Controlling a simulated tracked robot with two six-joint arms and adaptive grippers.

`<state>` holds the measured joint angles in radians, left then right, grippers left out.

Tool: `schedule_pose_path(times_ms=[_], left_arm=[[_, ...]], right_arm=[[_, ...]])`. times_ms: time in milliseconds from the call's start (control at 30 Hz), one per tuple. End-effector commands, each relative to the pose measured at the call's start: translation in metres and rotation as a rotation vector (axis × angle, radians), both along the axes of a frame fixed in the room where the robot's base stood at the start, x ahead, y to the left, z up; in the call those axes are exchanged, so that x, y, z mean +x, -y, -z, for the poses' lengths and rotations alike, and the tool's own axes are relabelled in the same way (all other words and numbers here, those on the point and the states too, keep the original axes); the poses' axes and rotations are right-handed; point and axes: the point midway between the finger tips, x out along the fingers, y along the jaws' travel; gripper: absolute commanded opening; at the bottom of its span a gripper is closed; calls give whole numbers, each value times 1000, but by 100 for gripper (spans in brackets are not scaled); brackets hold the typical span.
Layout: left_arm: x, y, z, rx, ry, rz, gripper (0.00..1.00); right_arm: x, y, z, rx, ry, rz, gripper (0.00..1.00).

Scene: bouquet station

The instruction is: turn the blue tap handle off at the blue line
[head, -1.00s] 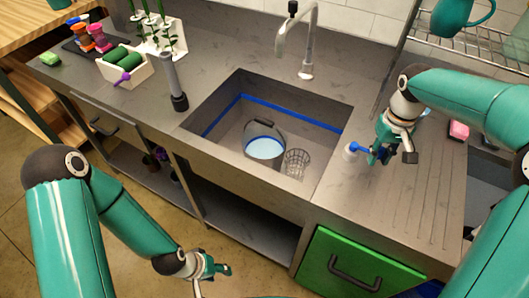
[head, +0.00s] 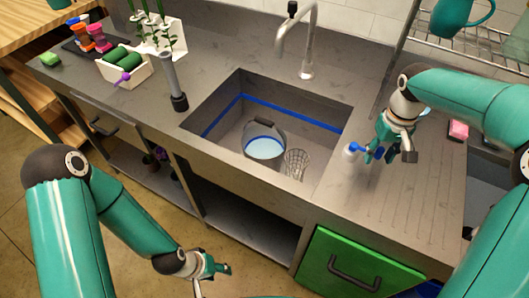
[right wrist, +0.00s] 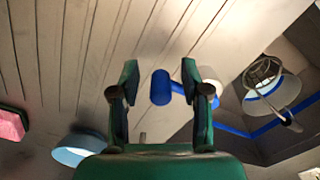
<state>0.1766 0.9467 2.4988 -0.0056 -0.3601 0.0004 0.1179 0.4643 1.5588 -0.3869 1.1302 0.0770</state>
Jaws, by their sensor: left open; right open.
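The blue tap handle (head: 364,149) sits on a white base (head: 349,153) on the counter right of the sink. My right gripper (head: 380,156) is open at the handle. In the right wrist view the handle's blue grip (right wrist: 161,87) lies between the spread fingers of my right gripper (right wrist: 162,90); I cannot tell whether either finger touches it. A blue line (head: 290,112) runs around the sink's inner walls. A metal tap spout (head: 310,45) arches over the back of the sink. My left gripper (head: 217,269) is open and empty, low in front of the cabinet.
A grey bucket (head: 265,147) with pale blue contents and a wire basket (head: 297,163) stand in the sink. A pink sponge (head: 459,130) lies to the right. A grey cylinder (head: 175,85) stands left of the sink. The ribbed counter front right is clear.

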Motion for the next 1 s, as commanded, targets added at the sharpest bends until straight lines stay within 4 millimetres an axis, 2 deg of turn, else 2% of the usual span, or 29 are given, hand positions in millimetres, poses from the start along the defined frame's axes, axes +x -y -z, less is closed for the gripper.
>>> schedule_pose_path(times_ms=[167,800,1000], left_arm=[[0,0,-8,0,0,0,49],[0,0,-60,0,0,0,49],[0,0,-62,0,0,0,49]], right_arm=[[0,0,-10,0,1,0,46],[-1,-1,-72,1,-4,-1,46],[-1,-1,-75,1,-5,-1,46]])
